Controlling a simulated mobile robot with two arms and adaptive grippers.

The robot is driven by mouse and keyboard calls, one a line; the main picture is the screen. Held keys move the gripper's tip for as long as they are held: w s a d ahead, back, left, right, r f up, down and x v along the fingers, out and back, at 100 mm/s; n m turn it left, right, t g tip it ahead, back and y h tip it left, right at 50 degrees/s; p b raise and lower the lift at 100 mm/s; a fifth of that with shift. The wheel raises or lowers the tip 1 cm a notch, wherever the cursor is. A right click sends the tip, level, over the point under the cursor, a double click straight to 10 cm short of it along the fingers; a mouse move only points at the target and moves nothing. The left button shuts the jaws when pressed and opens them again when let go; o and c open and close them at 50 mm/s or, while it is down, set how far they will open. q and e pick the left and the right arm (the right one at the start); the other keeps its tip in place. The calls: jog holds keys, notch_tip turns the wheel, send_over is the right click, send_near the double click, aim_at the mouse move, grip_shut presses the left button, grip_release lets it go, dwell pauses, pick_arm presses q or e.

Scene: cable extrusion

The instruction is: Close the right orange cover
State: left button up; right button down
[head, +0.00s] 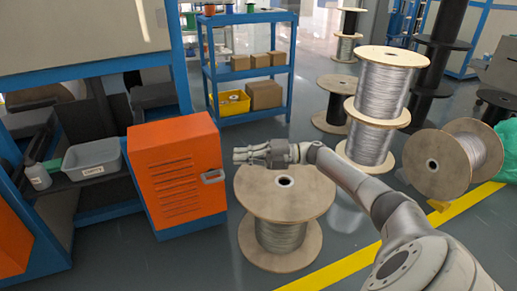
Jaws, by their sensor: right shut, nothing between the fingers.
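The right orange cover (176,172) is a boxy panel with slots, a grey handle (213,176) at its right edge and a blue base. It stands at the right of an open machine bay, whose inside shows to its left. My right gripper (238,154) comes in from the right and is shut and empty. My left gripper is not in view.
A large cable spool (284,193) stands below my right arm. More spools (385,80) stand at the right. A grey bin (92,158) and a bottle (37,176) sit in the bay. Another orange panel (12,240) is at far left. A blue shelf (247,70) stands behind.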

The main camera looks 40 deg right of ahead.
jog(key=d+b, duration=0.1)
jog(key=d, duration=0.5)
jog(key=shift+s, duration=0.15)
